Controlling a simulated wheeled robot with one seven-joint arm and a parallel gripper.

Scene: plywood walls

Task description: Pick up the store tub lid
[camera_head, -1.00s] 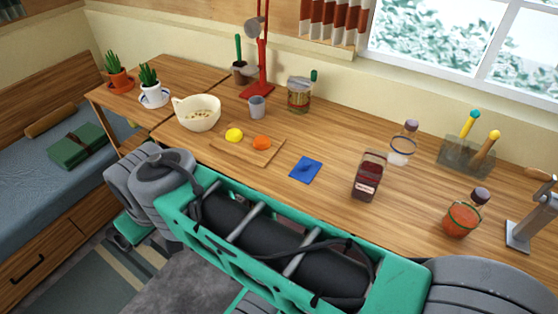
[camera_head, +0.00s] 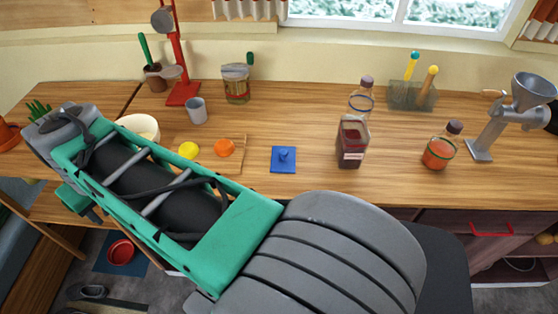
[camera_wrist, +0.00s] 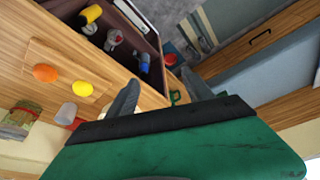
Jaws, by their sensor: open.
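In the head view my own arm covers the front left of the worktop and hides most of the gripper.
An orange (camera_head: 224,147) and a lemon (camera_head: 189,150) lie left of the lid. A dark red bottle (camera_head: 352,142) stands right of it, with an orange-red jar (camera_head: 440,150) and a grinder (camera_head: 500,115) beyond. The wrist view shows an open drawer (camera_wrist: 150,20) with several items.

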